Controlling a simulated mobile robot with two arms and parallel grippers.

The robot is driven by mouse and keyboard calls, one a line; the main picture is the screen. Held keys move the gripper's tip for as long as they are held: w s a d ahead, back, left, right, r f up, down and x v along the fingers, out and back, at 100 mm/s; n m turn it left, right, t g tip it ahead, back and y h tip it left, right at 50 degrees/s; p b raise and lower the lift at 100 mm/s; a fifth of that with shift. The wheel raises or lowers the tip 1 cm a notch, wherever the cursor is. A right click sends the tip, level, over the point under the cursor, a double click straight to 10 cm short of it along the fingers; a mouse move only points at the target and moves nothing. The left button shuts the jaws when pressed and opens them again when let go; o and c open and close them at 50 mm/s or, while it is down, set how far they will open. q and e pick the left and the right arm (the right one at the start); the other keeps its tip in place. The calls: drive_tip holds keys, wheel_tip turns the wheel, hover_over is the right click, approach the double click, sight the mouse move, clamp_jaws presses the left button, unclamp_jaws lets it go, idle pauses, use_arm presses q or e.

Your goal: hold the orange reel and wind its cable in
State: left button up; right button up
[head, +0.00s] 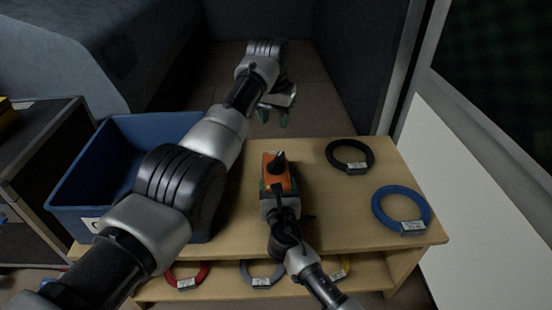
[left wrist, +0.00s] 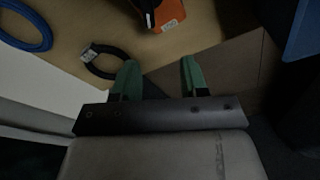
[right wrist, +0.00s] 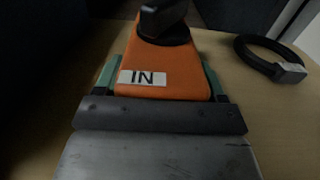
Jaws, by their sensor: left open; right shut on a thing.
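The orange reel (head: 276,172) stands on the wooden table, with a black crank knob (head: 279,157) on top. In the right wrist view the reel (right wrist: 165,75) shows a white label reading "IN" and the black knob (right wrist: 163,20). My right gripper (head: 278,190) is shut on the reel, one green finger on each side. My left gripper (head: 273,117) is open and empty, beyond the table's far edge and above the floor. In the left wrist view its green fingers (left wrist: 158,80) are apart, and the reel (left wrist: 168,12) shows at the top. No loose cable from the reel is visible.
A black cable coil (head: 349,156) and a blue cable coil (head: 401,209) lie on the table's right side. A blue bin (head: 75,190) stands at the left. Red, grey and yellow coils lie on the lower shelf. A wall panel closes the right side.

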sight(276, 160)
use_arm(q)
drive_tip(key=shift+g+y, duration=0.4)
drive_tip(key=shift+g, duration=0.5)
drive_tip(key=s+f, duration=0.1)
drive_tip(key=f, duration=0.2)
drive_tip(key=s+f, duration=0.1)
drive_tip(key=f, duration=0.7)
drive_tip(key=shift+s+d, duration=0.15)
drive_tip(key=shift+s, duration=0.25)
drive_tip(key=shift+c, duration=0.2)
clamp_jaws()
